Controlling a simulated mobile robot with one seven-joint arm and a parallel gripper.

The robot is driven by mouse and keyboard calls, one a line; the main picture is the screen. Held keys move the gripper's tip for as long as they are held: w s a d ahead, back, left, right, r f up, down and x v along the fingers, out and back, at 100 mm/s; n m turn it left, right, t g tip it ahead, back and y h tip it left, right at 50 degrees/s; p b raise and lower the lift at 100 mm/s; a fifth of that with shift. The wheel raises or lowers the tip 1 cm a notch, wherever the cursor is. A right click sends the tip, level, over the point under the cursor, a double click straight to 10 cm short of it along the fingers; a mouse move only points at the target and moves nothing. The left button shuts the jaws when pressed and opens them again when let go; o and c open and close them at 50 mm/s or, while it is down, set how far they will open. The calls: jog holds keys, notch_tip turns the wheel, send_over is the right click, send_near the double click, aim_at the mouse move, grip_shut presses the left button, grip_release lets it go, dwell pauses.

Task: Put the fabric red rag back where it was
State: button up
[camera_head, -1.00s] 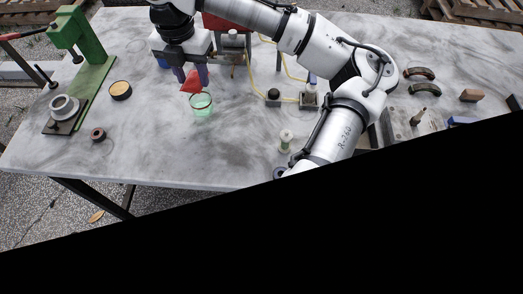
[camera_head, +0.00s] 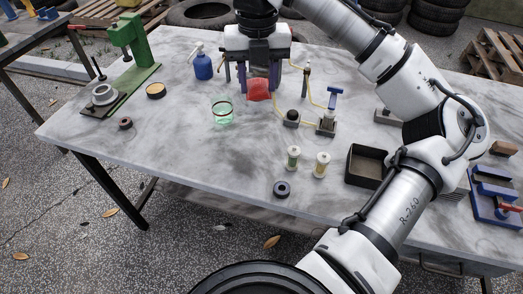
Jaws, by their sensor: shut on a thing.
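The red rag (camera_head: 259,91) is a crumpled piece of fabric between the two dark fingers of my gripper (camera_head: 258,88). My gripper points down over the back middle of the grey marble-look table (camera_head: 180,150), shut on the rag. The rag hangs low at the fingertips; I cannot tell whether it touches the table. Its upper part is hidden by the gripper.
A green-tinted glass (camera_head: 222,112) stands just left of the rag, and a blue spray bottle (camera_head: 203,66) behind it. Yellow tubing with fittings (camera_head: 291,118) lies close on the right. Two small jars (camera_head: 321,165) and a dark tray (camera_head: 366,167) stand nearer. The table's front left is clear.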

notch_tip(320, 180, down, 19)
jog(key=shift+r+p, duration=0.2)
jog(key=shift+p, duration=0.2)
jog(key=shift+f, duration=0.1)
jog(key=o, duration=1)
jog(key=shift+c, duration=0.2)
notch_tip(320, 180, up, 12)
jog(key=shift+b, duration=0.45)
